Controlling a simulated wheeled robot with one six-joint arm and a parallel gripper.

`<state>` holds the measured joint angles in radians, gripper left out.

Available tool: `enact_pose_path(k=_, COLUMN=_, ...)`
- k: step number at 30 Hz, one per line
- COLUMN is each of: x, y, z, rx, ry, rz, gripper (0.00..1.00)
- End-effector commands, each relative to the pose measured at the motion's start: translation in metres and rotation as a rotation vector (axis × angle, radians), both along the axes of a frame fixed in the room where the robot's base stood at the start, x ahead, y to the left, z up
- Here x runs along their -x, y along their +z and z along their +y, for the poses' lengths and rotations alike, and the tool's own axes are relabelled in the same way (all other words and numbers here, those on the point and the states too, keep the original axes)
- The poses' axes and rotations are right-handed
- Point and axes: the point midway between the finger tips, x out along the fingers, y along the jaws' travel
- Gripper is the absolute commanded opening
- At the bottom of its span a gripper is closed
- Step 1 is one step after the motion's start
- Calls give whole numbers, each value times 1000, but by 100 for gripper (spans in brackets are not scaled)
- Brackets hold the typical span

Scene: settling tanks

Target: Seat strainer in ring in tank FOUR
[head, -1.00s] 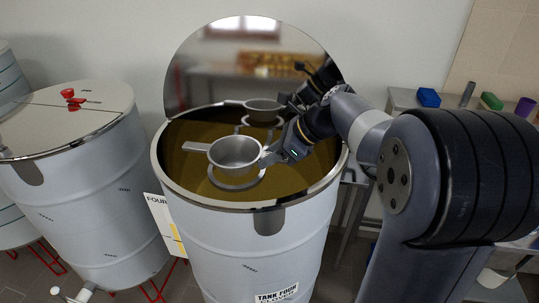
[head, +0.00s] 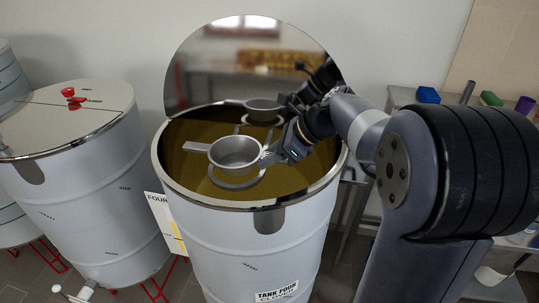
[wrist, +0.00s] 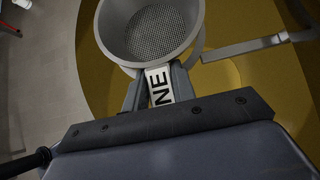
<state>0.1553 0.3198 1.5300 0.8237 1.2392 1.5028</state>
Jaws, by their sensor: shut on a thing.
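The grey strainer (head: 236,151), a round bowl with a mesh bottom, is held over the open tank FOUR (head: 235,235). A flat tab sticks out to its left. My gripper (head: 268,157) is shut on the strainer's right-hand tab. In the wrist view the fingers (wrist: 152,88) clasp this white tab, marked with the letters "NE"; the strainer's mesh (wrist: 160,30) shows beyond it. The grey ring (head: 236,184) shows below the bowl, partly hidden by it. The bowl looks level and above the ring; I cannot tell whether they touch.
Tank FOUR's round mirror-like lid (head: 250,60) stands upright behind the opening. Yellowish liquid fills the tank. A closed tank (head: 75,190) with a red knob (head: 70,95) stands to the left. A bench (head: 405,98) with small coloured objects is at right.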

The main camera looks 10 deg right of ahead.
Motion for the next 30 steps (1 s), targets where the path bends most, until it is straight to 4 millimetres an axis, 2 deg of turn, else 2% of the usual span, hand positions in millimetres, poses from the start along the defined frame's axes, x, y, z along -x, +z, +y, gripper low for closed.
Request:
enact_pose_path(k=29, x=0, y=-25, z=0, rx=-1, ry=0, rz=0, gripper=0)
enact_pose_path(k=30, x=0, y=-24, z=0, rx=0, ry=0, rz=0, gripper=28)
